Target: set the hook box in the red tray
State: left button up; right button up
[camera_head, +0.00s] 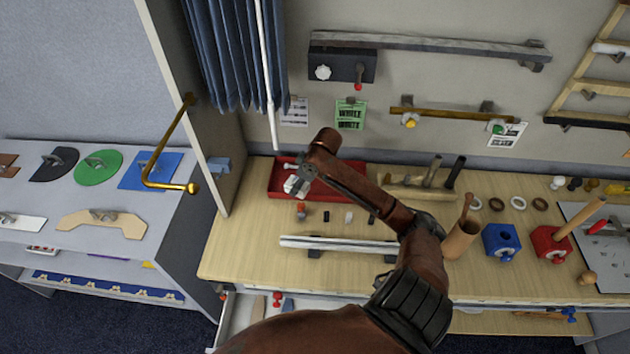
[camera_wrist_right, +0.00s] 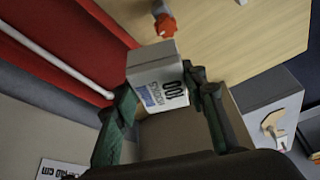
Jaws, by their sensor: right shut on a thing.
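The hook box is a small white and grey carton with printed lettering. My right gripper (camera_head: 307,172) is shut on the hook box (camera_head: 294,186). In the right wrist view the box (camera_wrist_right: 157,78) sits between the two fingers (camera_wrist_right: 160,103). The red tray (camera_head: 275,178) lies on the wooden table under and behind the gripper. In the head view the box overlaps the tray's left front part; its exact height above the tray cannot be told. The tray (camera_wrist_right: 88,32) also shows at upper left in the wrist view, beside the box. My left gripper is not in view.
Small items, including an orange-red one (camera_head: 301,209), lie in front of the tray. A pale bar (camera_head: 335,243) lies nearer the table's front. A wooden cup (camera_head: 461,240), a blue box (camera_head: 502,241) and a red box (camera_head: 551,245) stand to the right. A partition (camera_head: 205,120) rises at left.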

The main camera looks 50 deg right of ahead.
jog(key=w+d+f, duration=0.2)
jog(key=w+f, duration=0.1)
jog(key=w, duration=0.1)
jog(key=w+d+f, duration=0.2)
jog(key=w+f, duration=0.1)
jog(key=w, duration=0.1)
jog(key=w+d+f, duration=0.2)
jog(key=w+f, duration=0.1)
jog(key=shift+w, duration=0.4)
jog(key=shift+w+d+f, duration=0.1)
jog(key=shift+w+f, duration=0.15)
jog(key=shift+f, duration=0.1)
jog(key=shift+w+f, duration=0.1)
jog(key=shift+f, duration=1.55)
jog(key=shift+f, duration=0.1)
jog(key=o, duration=1.2)
jog(key=v, duration=1.2)
jog(key=shift+d, duration=0.1)
